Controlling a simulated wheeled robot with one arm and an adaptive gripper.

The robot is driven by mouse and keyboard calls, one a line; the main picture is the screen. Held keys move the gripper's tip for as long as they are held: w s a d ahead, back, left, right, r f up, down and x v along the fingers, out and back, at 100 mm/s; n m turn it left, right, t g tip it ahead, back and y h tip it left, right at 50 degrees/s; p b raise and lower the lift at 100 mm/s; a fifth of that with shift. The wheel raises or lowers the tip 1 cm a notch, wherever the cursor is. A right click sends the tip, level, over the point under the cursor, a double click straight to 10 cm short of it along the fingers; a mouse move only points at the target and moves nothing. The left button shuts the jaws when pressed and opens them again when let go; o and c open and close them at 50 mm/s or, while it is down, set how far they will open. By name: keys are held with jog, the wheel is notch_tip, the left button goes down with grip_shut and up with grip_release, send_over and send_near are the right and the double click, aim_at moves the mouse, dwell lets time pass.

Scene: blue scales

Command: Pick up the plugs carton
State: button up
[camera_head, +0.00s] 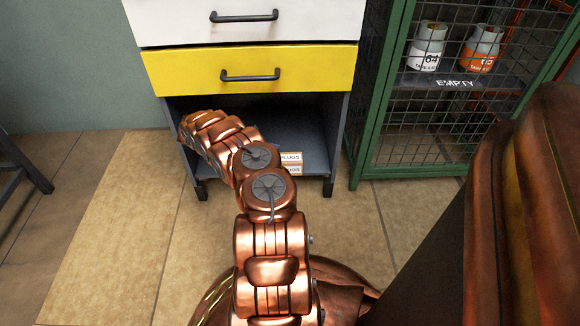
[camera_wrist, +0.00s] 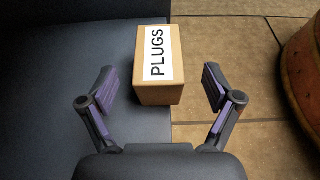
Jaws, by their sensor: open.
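The plugs carton (camera_wrist: 158,92) is a small brown box with a white label reading "PLUGS". In the wrist view it stands at the edge of a dark shelf, beyond and between my open fingers. My gripper (camera_wrist: 160,88) is open, with one purple-padded finger on each side of the carton's near end. Both fingers look apart from it. In the head view only the carton's labelled right part (camera_head: 291,164) shows beside my arm; the arm hides the rest of it, and my gripper is not visible there.
The carton's shelf (camera_head: 312,128) is the open bottom bay of a cabinet, under a yellow drawer (camera_head: 250,70) and a white drawer (camera_head: 245,22). A green mesh cage (camera_head: 384,110) with labelled canisters stands at right. Tiled floor (camera_head: 110,220) lies clear in front.

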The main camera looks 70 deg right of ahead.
aim_at(284, 158)
jog(key=shift+b+x, duration=1.25)
jog(key=shift+x, duration=0.65)
jog(key=shift+b+x, duration=0.45)
jog(key=shift+x, duration=0.6)
jog(key=shift+w+d, duration=0.1)
jog(key=shift+c, duration=0.2)
jog(key=shift+f, duration=0.1)
jog(key=c, duration=1.4)
